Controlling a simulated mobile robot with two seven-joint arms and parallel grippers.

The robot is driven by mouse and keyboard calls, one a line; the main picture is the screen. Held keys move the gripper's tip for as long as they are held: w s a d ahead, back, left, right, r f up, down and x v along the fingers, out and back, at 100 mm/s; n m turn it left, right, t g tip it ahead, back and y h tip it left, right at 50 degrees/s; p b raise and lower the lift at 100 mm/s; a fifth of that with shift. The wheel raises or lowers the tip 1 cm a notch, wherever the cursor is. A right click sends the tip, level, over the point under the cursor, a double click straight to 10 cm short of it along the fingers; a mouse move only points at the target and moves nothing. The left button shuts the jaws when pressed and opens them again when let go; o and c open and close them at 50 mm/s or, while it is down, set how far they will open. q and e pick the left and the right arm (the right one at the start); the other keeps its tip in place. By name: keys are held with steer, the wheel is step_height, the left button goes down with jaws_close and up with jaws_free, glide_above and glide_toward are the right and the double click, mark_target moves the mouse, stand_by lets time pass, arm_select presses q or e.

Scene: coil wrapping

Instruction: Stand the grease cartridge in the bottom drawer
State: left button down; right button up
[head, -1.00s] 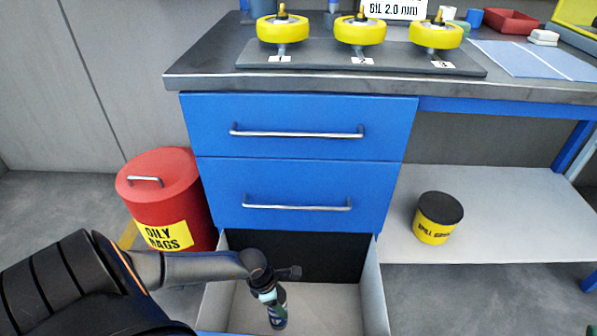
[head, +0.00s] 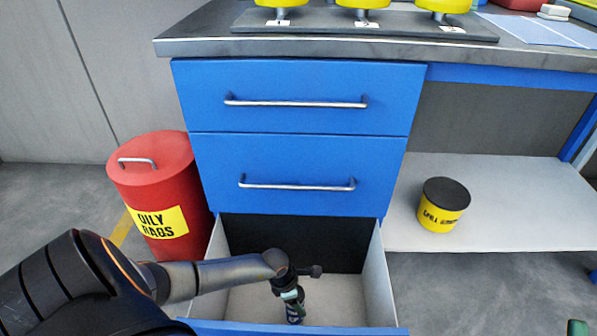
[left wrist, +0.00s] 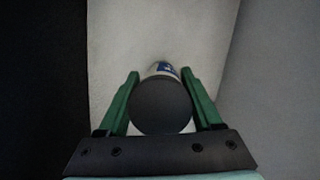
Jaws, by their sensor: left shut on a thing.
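The bottom drawer (head: 375,275) is pulled open beneath two shut blue drawers. My left gripper (head: 292,303) reaches down inside it, near the middle. In the left wrist view my left gripper (left wrist: 160,95) has its green fingers on either side of the grease cartridge (left wrist: 160,105), shut on it. The cartridge shows its dark round end toward the camera, with a white and blue body beyond. The head view shows it mostly hidden by the gripper, upright or nearly so. Whether its lower end touches the drawer floor I cannot tell.
A red oily rags bin (head: 155,195) stands left of the drawers. A yellow tub with a black lid (head: 442,205) sits on the lower shelf (head: 520,215) at right. The worktop (head: 200,38) overhangs above. The drawer floor around the gripper looks empty.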

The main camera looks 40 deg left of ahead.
arm_select(q)
steer(key=shift+f, duration=0.15)
steer(key=shift+c, duration=0.3)
jaws_free()
steer(key=p+v, duration=0.6)
steer(key=v, duration=0.5)
steer(key=shift+s+a+r+p, duration=0.1)
steer(key=shift+r+p, duration=0.45)
steer(key=shift+r, duration=0.15)
arm_select(e)
step_height(320, 180, up, 8)
steer(key=d, duration=0.1)
steer(key=shift+s+t, duration=0.25)
steer(key=shift+t, duration=0.05)
steer(key=shift+r, duration=0.1)
